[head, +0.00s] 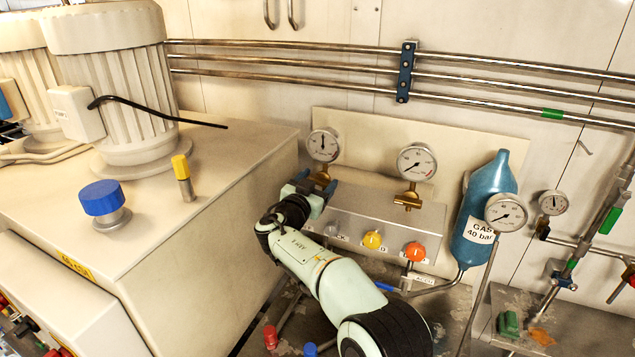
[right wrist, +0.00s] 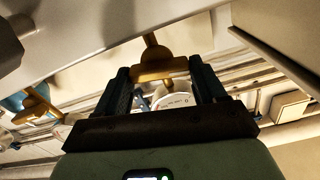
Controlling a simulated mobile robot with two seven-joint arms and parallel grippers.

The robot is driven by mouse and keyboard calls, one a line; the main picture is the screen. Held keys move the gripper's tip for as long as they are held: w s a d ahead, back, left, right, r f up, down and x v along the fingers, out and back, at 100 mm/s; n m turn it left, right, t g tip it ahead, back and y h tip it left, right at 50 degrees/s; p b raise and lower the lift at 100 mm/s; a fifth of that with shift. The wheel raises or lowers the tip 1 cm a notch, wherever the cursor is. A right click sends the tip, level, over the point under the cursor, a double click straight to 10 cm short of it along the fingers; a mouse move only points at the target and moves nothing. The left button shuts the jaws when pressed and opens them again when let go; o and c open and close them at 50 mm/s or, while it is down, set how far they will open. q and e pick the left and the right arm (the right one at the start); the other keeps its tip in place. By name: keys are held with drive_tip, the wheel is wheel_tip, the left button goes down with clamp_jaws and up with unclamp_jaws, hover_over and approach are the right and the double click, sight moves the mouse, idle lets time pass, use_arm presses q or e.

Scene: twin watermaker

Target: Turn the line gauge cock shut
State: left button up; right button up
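In the head view a round gauge (head: 323,145) stands at the left end of the manifold block, on a brass cock (head: 320,177) partly hidden by my right gripper (head: 313,191). A second gauge (head: 417,162) with its own brass cock (head: 407,200) stands to the right. In the right wrist view a brass cock (right wrist: 160,70) lies between the spread fingertips of my right gripper (right wrist: 160,75), with gaps visible on both sides. Part of a white gauge face (right wrist: 173,99) shows behind it. My left gripper is not in view.
The manifold block (head: 385,205) carries a yellow knob (head: 373,239) and an orange knob (head: 415,251) close to my right arm. A blue gas bottle (head: 487,205) with a gauge (head: 506,212) stands to the right. A beige cabinet (head: 235,190) borders the left.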

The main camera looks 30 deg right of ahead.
drive_tip(key=c, duration=0.4)
drive_tip(key=shift+f+n+b, duration=0.1)
drive_tip(key=shift+n+b, duration=0.7)
drive_tip(key=shift+b, duration=0.1)
drive_tip(key=shift+c, duration=0.2)
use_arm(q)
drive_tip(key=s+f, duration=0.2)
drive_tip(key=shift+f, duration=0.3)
use_arm(e)
drive_tip(key=shift+n, duration=0.3)
drive_tip(key=shift+r, duration=0.2)
drive_tip(key=o, duration=1.1)
drive_tip(key=shift+c, duration=0.2)
drive_tip(key=shift+f, duration=0.1)
